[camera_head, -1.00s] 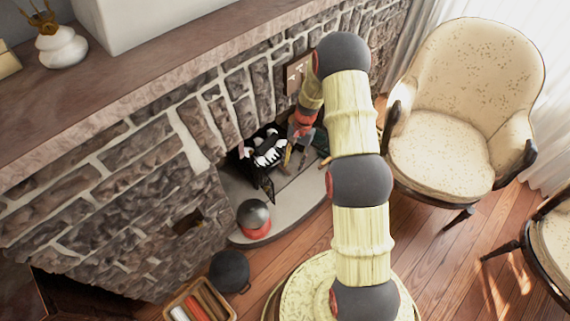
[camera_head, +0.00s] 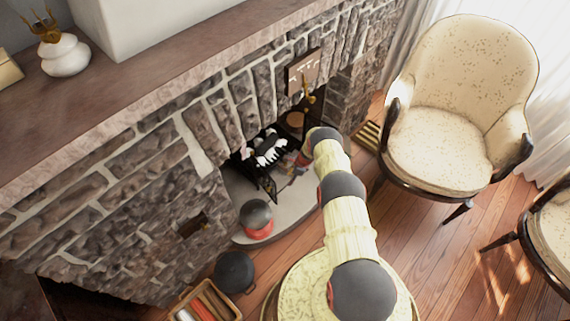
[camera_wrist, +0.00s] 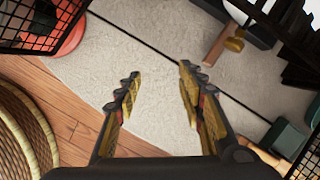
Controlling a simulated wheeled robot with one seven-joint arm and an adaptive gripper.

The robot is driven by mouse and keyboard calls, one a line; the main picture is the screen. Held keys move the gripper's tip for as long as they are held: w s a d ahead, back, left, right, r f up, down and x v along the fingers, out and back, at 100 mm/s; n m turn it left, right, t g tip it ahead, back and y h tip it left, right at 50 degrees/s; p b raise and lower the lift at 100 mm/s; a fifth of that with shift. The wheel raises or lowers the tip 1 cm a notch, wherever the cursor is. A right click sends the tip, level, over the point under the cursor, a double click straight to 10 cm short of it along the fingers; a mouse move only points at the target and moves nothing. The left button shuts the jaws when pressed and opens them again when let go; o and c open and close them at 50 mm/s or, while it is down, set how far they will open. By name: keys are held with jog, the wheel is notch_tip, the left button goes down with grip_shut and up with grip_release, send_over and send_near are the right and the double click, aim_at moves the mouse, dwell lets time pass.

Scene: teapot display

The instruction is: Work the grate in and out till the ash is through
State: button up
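The fireplace grate (camera_head: 268,153) holds black and white logs or coals inside the stone opening in the head view. In the wrist view, dark bars (camera_wrist: 292,28) at the upper right look like part of it. A wooden handle with a brass end (camera_wrist: 218,46) lies just above and right of my fingertips. My gripper (camera_wrist: 158,84) is open and empty over the pale hearth slab (camera_wrist: 105,55), apart from the handle. In the head view my gripper is small and partly hidden by my arm, in front of the grate. I cannot make out any ash.
A black and red round object (camera_head: 256,219) stands on the hearth's left end. A dark pot (camera_head: 233,271) and a wooden tray (camera_head: 232,306) are on the floor. A wicker basket (camera_wrist: 28,125) and a green object (camera_wrist: 284,136) flank my gripper. An armchair (camera_head: 440,145) stands right.

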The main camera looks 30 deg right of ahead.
aim_at(286, 163)
jog(key=w+d+r+m+t+h, duration=0.1)
jog(key=w+d+r+m, duration=0.1)
jog(key=w, duration=0.2)
jog(key=w+d+r+m+t, duration=0.1)
jog(key=w+d+r+m, duration=0.1)
jog(key=w+m, duration=0.15)
jog(key=shift+m, duration=0.55)
jog(key=b+x, duration=0.1)
jog(key=x, duration=0.1)
jog(key=b+x, duration=0.2)
jog(key=x, duration=0.1)
jog(key=w+b+x, duration=0.1)
jog(key=b+x, duration=0.1)
jog(key=x, duration=0.1)
jog(key=shift+d+f, duration=0.1)
jog(key=shift+d, duration=0.15)
jog(key=shift+c, duration=0.6)
grip_shut()
